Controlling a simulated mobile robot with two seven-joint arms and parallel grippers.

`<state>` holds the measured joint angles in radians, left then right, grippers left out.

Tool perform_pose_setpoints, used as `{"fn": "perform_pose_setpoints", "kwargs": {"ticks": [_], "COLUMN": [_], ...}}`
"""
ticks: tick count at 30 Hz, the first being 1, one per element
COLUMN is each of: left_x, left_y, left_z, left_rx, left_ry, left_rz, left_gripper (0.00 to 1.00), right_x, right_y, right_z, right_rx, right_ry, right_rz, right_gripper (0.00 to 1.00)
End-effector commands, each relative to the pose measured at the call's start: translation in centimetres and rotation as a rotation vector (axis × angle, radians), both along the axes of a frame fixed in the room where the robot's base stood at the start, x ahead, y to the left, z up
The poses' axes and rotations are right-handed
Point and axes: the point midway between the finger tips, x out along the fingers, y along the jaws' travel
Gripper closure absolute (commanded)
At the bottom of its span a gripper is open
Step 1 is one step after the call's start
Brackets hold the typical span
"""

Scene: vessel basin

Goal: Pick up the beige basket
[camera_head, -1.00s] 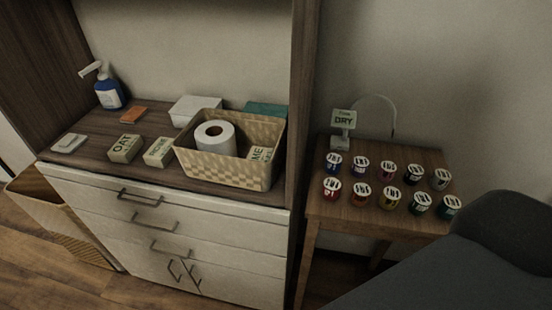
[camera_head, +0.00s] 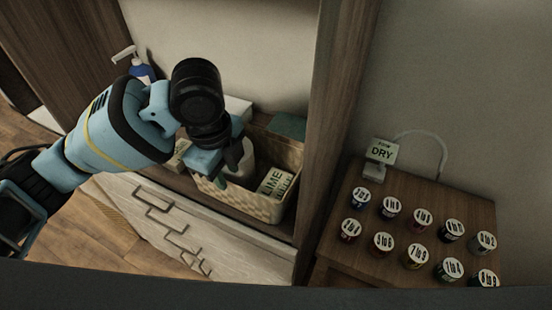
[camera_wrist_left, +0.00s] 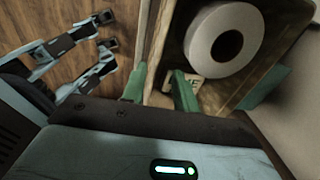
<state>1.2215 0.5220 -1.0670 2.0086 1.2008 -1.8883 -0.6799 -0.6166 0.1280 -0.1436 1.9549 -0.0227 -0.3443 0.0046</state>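The beige basket (camera_head: 256,207) is a woven rectangular box on the dresser top, against the right side panel. It holds a white paper roll and a box marked LIME. My left gripper (camera_head: 232,160) comes down over the basket's left part and hides some of its rim and the roll. In the left wrist view its two green fingers (camera_wrist_left: 160,88) are apart, near the edge of the basket (camera_wrist_left: 232,93), with the roll (camera_wrist_left: 215,40) just beyond. I cannot tell whether the fingers touch the basket.
A blue pump bottle (camera_head: 142,71) stands at the back left. A teal box (camera_head: 288,125) is behind the basket. The wooden side panel (camera_head: 335,130) rises close to its right.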

Motion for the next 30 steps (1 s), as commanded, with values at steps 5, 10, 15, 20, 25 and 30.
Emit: {"fn": "perform_pose_setpoints", "kwargs": {"ticks": [5,10,15,20,25,30], "left_x": [-0.9,-0.9,-0.8,-0.7,-0.7,-0.6], "left_y": [-0.5,-0.4,-0.4,-0.4,-0.2,0.2], "left_z": [-0.4,-0.8,-2.4,-3.1,-4.2,-6.6], "left_rx": [0.018,0.019,0.018,0.017,0.018,0.019], "left_ry": [0.022,0.024,0.026,0.022,0.025,0.023], "left_rz": [-0.021,-0.02,-0.019,-0.02,-0.018,-0.018], "left_gripper": [0.7,0.7,0.7,0.7,0.7,0.7], "right_x": [0.0,0.0,0.0,0.0,-0.1,0.0], "right_y": [0.4,0.4,0.3,0.3,0.3,0.4], "right_z": [0.0,0.0,0.0,0.0,0.0,0.0], "right_rx": [0.023,0.023,0.023,0.022,0.022,0.021], "right_ry": [0.008,0.009,0.009,0.007,0.008,0.007], "right_rz": [-0.006,-0.006,-0.006,-0.006,-0.006,-0.005], "right_gripper": [1.0,1.0,1.0,1.0,1.0,1.0]}}
